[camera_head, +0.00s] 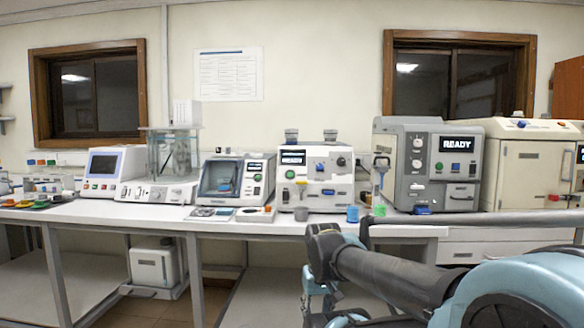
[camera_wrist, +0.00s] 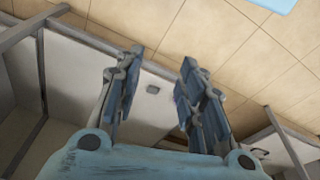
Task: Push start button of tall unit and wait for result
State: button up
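The tall grey unit (camera_head: 405,185) stands on the bench right of centre in the head view. Its dark display (camera_head: 457,144) reads READY. A small green button (camera_head: 439,166) shows on its front below the display, and white knobs sit to the left; their labels are too small to read. My gripper (camera_wrist: 162,57) is open and empty in the wrist view, its two fingers apart over the floor and a pale surface. In the head view my arm is at the lower right, in front of the bench and well short of the unit. The unit is not in the wrist view.
A white unit (camera_head: 318,172) with its own display stands left of the tall unit. Blue (camera_head: 352,214) and green (camera_head: 380,209) cups stand at the bench front. A beige cabinet (camera_head: 515,170) is close on the right. A grey rail (camera_head: 480,217) crosses in front.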

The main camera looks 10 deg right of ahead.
grip_shut()
dwell(1.0)
